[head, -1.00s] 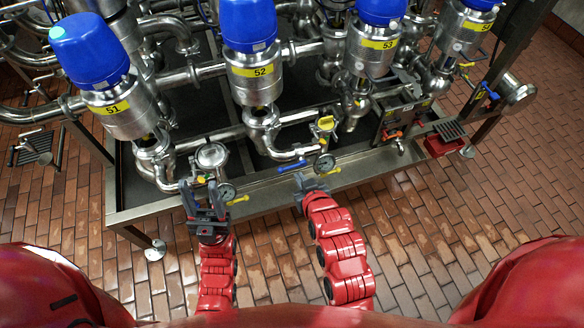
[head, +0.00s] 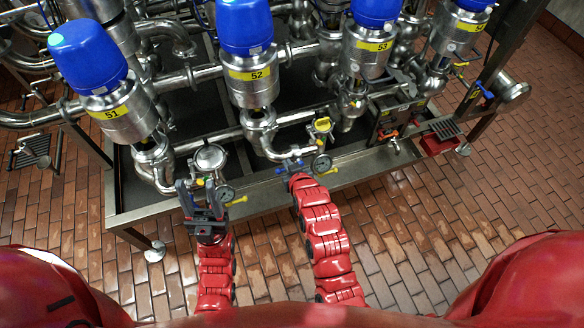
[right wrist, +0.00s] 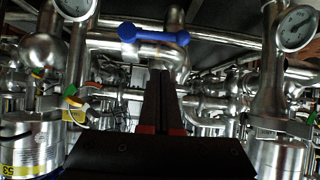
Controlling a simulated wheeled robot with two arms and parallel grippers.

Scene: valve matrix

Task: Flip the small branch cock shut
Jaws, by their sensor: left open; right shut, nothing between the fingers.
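A small cock with a blue lever (head: 290,164) sits at the frame's front edge, below the pipework of valve 52. In the right wrist view the blue lever (right wrist: 155,35) lies crosswise, just above the fingertips in the picture. My right gripper (head: 297,177) is shut and empty, close at the lever's near side; I cannot tell whether it touches. Its two dark fingers (right wrist: 164,75) lie together in the wrist view. My left gripper (head: 201,196) is open and empty, near the frame's front edge by a gauge on the left.
Blue-topped valves (head: 247,25) and steel pipes stand behind. The steel frame rim (head: 262,193) runs across in front. A red box (head: 440,144) is at the right. The brick floor (head: 420,225) is clear.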

